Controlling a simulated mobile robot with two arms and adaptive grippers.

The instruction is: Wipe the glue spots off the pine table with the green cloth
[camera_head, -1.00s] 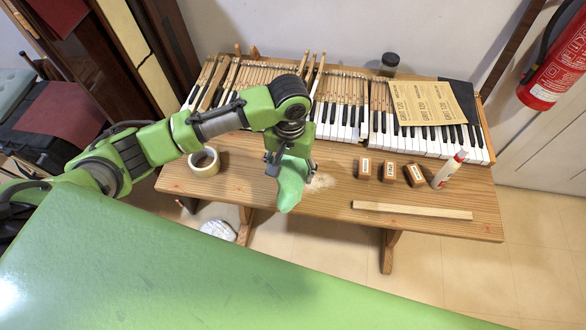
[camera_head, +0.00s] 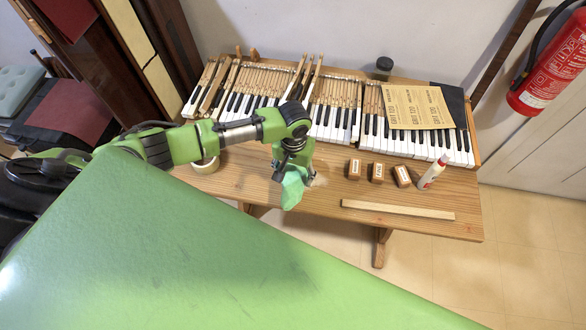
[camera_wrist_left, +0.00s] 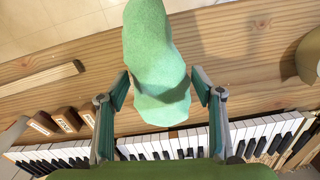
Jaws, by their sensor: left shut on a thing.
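My left gripper (camera_head: 283,172) is shut on the green cloth (camera_head: 292,190), which hangs bunched from it over the front part of the pine table (camera_head: 235,178). In the left wrist view the cloth (camera_wrist_left: 158,60) sits between the two fingers (camera_wrist_left: 160,88) and hides the wood under it. Whether it touches the table is hard to tell. A pale, whitish patch (camera_head: 319,181), perhaps glue, shows on the wood just right of the cloth. Other glue spots are not clear. My right gripper is not in view.
Piano keys (camera_head: 335,122) line the table's back. Several small labelled blocks (camera_head: 377,173), a glue bottle (camera_head: 433,172) and a wooden strip (camera_head: 398,210) lie right of the cloth. A tape roll (camera_head: 206,165) is left, partly behind my arm. Sandpaper sheets (camera_head: 416,106) lie on the keys.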

